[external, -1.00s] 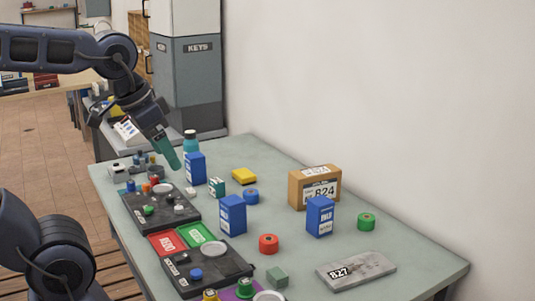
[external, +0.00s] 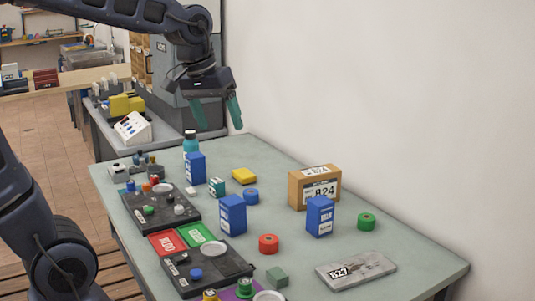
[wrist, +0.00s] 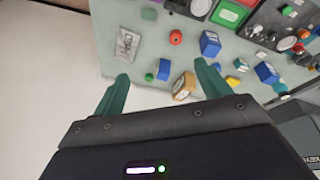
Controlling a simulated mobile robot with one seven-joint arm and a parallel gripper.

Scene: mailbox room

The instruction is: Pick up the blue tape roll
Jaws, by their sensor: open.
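The blue tape roll (external: 251,196) lies flat on the green-grey table in the external view, between the yellow block and the blue box in the middle. It is small in the wrist view among the other table items. My gripper (external: 218,113) is open and empty, high above the far end of the table, with its teal fingers pointing down. In the wrist view its two fingers (wrist: 161,74) are spread wide. The gripper is well apart from the roll.
Close to the roll stand a yellow block (external: 244,175), blue boxes (external: 232,215) (external: 319,216) and a cardboard box (external: 314,187). A red roll (external: 268,244) and green roll (external: 367,221) lie nearer the front. Black trays (external: 160,209) line the left; the wall bounds the right.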

